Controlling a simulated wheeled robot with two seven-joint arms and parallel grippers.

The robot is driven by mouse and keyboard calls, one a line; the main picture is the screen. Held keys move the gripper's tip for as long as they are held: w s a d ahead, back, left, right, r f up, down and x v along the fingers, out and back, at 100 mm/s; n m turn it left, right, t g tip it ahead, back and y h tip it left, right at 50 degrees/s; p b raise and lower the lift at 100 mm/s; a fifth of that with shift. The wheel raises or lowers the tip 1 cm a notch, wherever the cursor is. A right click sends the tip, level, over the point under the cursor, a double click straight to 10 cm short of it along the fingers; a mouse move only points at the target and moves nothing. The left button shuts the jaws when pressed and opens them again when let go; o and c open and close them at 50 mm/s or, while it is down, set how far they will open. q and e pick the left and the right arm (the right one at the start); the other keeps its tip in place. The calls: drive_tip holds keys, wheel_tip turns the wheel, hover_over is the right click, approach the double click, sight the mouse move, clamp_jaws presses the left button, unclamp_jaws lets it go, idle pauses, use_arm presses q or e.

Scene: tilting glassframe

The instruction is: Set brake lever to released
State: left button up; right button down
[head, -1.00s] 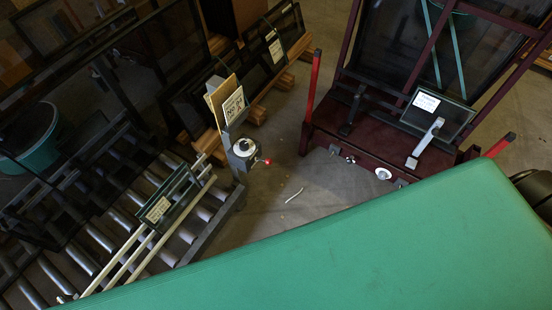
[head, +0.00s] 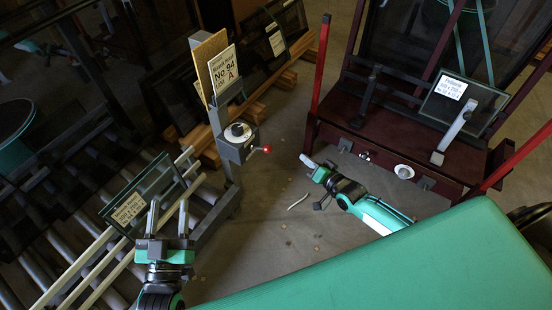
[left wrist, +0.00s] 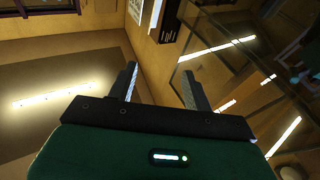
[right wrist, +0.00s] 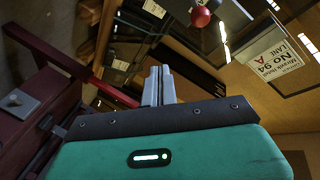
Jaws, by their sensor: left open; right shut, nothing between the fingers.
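No part is clearly marked as the brake lever. A short lever with a red ball knob (head: 266,149) sticks out right from a grey box (head: 238,142) with a round dial, on a post. The knob also shows at the top of the right wrist view (right wrist: 201,16). The dark red cart (head: 400,150) has a light grey lever (head: 455,132) and a dark upright lever (head: 368,95). My right gripper (head: 308,162) is shut and empty, between post and cart, below and right of the knob. My left gripper (head: 168,217) is open and empty, beside the small glass frame (head: 145,195).
A roller conveyor (head: 40,240) with pale rails fills the left. A sign board (head: 224,75) stands on the post. Red uprights (head: 320,70) rise from the cart.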

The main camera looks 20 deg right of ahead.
use_arm(q)
drive_tip(key=s+a+r+t+b, duration=0.1)
drive_tip(key=s+r+t+b, duration=0.1)
drive_tip(key=r, duration=0.6)
drive_tip(key=shift+s+r+n+t, duration=0.3)
drive_tip(key=shift+s+t, duration=0.1)
drive_tip(key=shift+s, duration=0.4)
use_arm(e)
drive_tip(key=shift+m+t+y, duration=0.4)
drive_tip(key=shift+t+y, duration=0.3)
drive_tip(key=shift+y, duration=0.2)
drive_tip(key=r, duration=0.1)
drive_tip(key=a+r, duration=0.1)
drive_tip(key=r, duration=0.1)
drive_tip(key=w+a+r, duration=0.1)
drive_tip(key=shift+r, duration=0.3)
use_arm(q)
drive_tip(key=shift+a, duration=0.1)
